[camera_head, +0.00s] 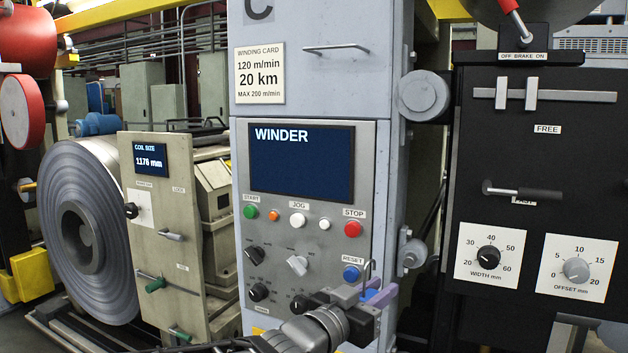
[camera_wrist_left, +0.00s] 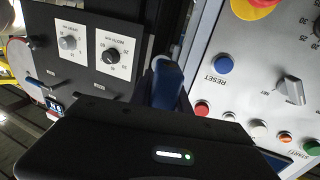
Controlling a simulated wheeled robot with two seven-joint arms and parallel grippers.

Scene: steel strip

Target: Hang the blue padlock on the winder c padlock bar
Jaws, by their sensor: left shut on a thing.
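My left gripper (camera_head: 372,294) is in front of the lower right of the winder panel. It is shut on the blue padlock (camera_head: 370,293), whose body is partly hidden by the fingers. The padlock's grey shackle (camera_head: 367,268) stands up above the fingers. In the left wrist view the blue padlock (camera_wrist_left: 167,84) shows beyond the dark gripper housing. A thin metal bar (camera_head: 335,48) runs across the upper cabinet marked C, well above the gripper; it looks like the padlock bar. The padlock is apart from it. My right gripper is not in view.
The winder panel has a dark screen (camera_head: 302,162), a red STOP button (camera_head: 353,229) and a blue RESET button (camera_head: 351,273) close to the padlock. A grey round knob (camera_head: 423,95) projects right of the cabinet. A black panel (camera_head: 540,130) with dials stands at right.

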